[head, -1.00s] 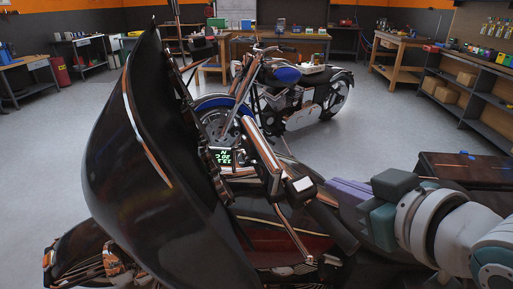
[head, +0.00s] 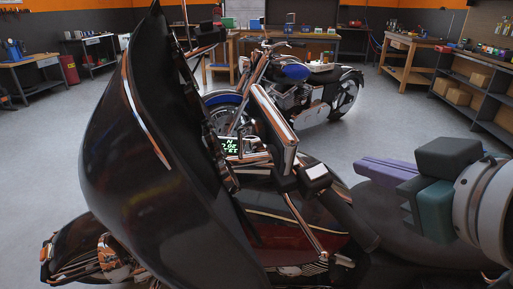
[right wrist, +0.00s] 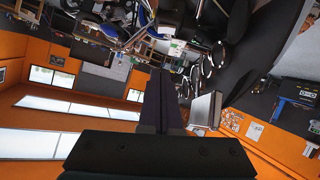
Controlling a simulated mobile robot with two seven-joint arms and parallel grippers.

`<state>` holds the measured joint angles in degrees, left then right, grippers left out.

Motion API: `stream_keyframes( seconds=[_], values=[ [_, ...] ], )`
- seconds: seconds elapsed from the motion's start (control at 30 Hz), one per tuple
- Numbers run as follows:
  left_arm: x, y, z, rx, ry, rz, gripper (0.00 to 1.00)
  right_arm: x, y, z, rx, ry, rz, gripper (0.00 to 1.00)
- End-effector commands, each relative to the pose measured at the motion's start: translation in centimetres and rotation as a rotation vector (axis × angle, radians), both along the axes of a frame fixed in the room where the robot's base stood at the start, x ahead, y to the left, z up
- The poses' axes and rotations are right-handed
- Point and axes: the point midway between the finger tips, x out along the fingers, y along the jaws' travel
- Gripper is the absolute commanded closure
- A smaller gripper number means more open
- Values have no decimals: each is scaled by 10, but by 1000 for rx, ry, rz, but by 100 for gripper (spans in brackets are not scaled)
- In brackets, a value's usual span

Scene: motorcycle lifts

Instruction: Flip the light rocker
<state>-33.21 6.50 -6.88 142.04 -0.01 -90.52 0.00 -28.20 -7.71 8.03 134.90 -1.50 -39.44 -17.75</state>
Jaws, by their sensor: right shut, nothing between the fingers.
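The near motorcycle fills the front of the head view, with a large dark fairing (head: 140,140) and a handlebar whose dark grip (head: 352,222) points toward me. A block with a bright silver face (head: 316,172) sits at the inner end of this grip. I cannot make out the light rocker itself. My right gripper (head: 365,168) is shut and empty, right of the silver-faced block and apart from it in the picture. Its purple fingers point left. The shut fingers (right wrist: 158,78) also show in the right wrist view. My left gripper is not in view.
A green-lit display (head: 232,146) glows behind the fairing. A chrome-backed mirror (head: 272,115) stands above the handlebar. A second, blue motorcycle (head: 290,72) stands behind on open grey floor. Workbenches and shelves (head: 470,95) line the walls.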

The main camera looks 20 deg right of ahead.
Motion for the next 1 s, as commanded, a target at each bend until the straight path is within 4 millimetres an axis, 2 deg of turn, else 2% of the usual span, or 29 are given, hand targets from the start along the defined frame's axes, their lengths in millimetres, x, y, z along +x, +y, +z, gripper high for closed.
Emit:
stream_keyframes(
  seconds=[0.23, 0.37, 0.83, 1.0],
  values=[
    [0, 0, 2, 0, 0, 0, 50, 1, 0, 1, 0, 0, 0, 100],
    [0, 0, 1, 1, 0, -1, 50, 10, -2, -3, 0, -2, 1, 100],
    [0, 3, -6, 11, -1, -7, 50, 94, -17, -40, 1, -2, 0, 100],
    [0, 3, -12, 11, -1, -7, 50, 100, -24, -66, 0, 3, -1, 100]
  ],
)
